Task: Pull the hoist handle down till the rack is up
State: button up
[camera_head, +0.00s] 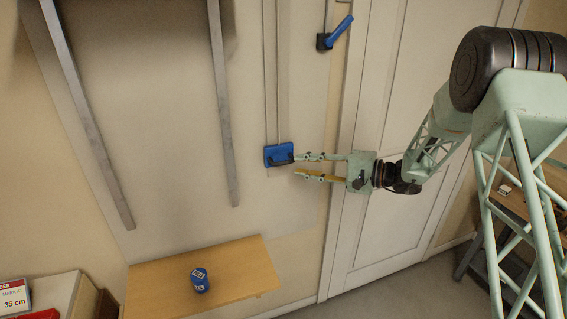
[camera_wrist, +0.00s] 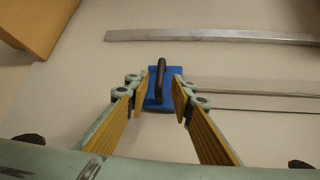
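The hoist handle is a black grip (camera_head: 283,161) on a blue block (camera_head: 271,153), hung on two thin cords against the wall. In the wrist view the black grip (camera_wrist: 161,70) and blue block (camera_wrist: 155,101) show straight ahead. My gripper (camera_head: 296,166) is open, its fingertips close to the handle. In the wrist view its fingers (camera_wrist: 162,92) lie on either side of the handle, with gaps visible; I cannot tell whether the grip is between the tips in depth. The likely rack is a wooden shelf (camera_head: 240,257), low on the wall.
A blue can (camera_head: 199,280) stands on the shelf. Two grey metal rails (camera_head: 222,100) run up the wall. A blue lever (camera_head: 337,31) is mounted above the handle. A white door (camera_head: 395,100) lies behind my arm. A box (camera_head: 14,296) sits at lower left.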

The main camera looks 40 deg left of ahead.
aim_at(287, 163)
jog(key=shift+p+x, duration=0.55)
jog(key=shift+x, duration=3.25)
grip_shut()
